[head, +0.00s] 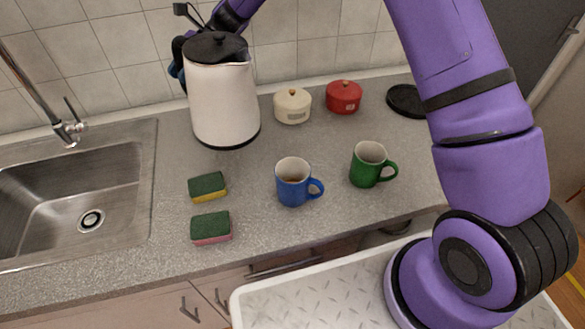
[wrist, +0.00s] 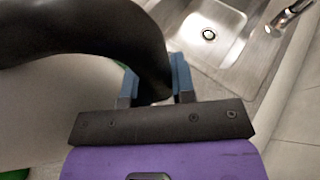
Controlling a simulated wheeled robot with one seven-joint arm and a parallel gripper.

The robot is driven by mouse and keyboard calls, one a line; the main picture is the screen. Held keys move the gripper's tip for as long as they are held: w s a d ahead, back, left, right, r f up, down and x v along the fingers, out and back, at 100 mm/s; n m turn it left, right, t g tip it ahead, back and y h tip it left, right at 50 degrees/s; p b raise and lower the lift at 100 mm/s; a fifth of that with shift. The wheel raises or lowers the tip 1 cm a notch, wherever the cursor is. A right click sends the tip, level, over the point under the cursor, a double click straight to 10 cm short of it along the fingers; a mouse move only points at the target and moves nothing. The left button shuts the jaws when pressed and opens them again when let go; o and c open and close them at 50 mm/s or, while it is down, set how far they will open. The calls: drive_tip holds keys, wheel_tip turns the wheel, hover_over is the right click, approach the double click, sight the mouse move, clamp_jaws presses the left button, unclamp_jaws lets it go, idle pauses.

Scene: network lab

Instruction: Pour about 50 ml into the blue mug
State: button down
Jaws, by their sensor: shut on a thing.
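The white kettle (head: 222,105) with a black lid is at the back of the counter, right of the sink. It looks nearly upright; I cannot tell whether its bottom touches the counter. My gripper (head: 177,62) is behind it at the left, mostly hidden by the kettle. In the wrist view my gripper (wrist: 154,88) is shut on the kettle's black handle (wrist: 110,32), with a blue finger on each side. The blue mug (head: 291,190) stands upright in front and to the right of the kettle, apart from it, its handle pointing right. Its contents are unclear.
A green mug (head: 366,168) stands right of the blue mug. Two sponges (head: 207,187) (head: 211,228) lie left of it. A cream pot (head: 293,107), a red pot (head: 343,98) and a black disc (head: 406,100) are at the back. The sink (head: 130,190) is left.

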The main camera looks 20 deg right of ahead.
sight(180, 52)
wheel_tip(180, 52, up, 3)
drive_tip(key=shift+d+n, duration=0.1)
drive_tip(key=shift+n, duration=0.3)
drive_tip(key=shift+s+d+r+n+t+y, duration=0.35)
drive_tip(key=shift+s+r+n+t+y, duration=0.15)
drive_tip(key=shift+r+n+y, duration=0.15)
drive_tip(key=shift+s+d+r+n+t+y, duration=0.25)
drive_tip(key=shift+s+d+r+n+t, duration=0.1)
drive_tip(key=shift+s+d+n, duration=0.15)
drive_tip(key=shift+s+d+n+t+y, duration=0.15)
drive_tip(key=shift+s+d+n+y, duration=0.2)
drive_tip(key=shift+s+d+n, duration=0.3)
drive_tip(key=shift+s+d+n+t+y, duration=0.1)
drive_tip(key=shift+s+d+n+y, duration=0.3)
drive_tip(key=shift+s+n, duration=0.35)
drive_tip(key=shift+s+d+r+n+y+p, duration=0.25)
drive_tip(key=shift+s+d+r+n+p, duration=0.1)
drive_tip(key=shift+s+d+n, duration=0.15)
drive_tip(key=shift+s+d+f+n+t+y, duration=0.15)
drive_tip(key=shift+s+d+f+n+y, duration=0.15)
drive_tip(key=shift+s+d+n, duration=0.3)
drive_tip(key=shift+s+d+f+n+t+y, duration=0.2)
drive_tip(key=shift+s+d+f+n, duration=0.2)
drive_tip(key=shift+s+n, duration=0.25)
drive_tip(key=shift+s+d+n+y, duration=0.3)
